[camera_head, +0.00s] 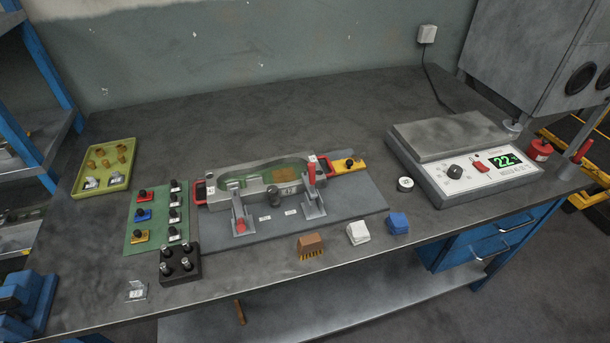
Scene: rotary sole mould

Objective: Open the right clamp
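The sole mould (270,183) is a grey block with a shoe-sole-shaped cavity, greenish inside with a brown patch. It sits on a flat grey base plate (345,203) on the bench. The right clamp (313,207) stands at the mould's front right; its red handle (311,172) points straight up. The left clamp (238,210) stands at the front left; its red grip (241,225) is low, pointing toward the front edge. Whether either clamp presses on the mould is too small to tell. Neither of my grippers is in view.
Left of the mould are a green mat (149,217) with coloured knobbed pieces, a yellow-green tray (82,187) and a black block (165,279) with pegs. A brush (310,242), white cloth (358,233) and blue cloth (398,223) lie in front. A scale-like device (465,180) stands right.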

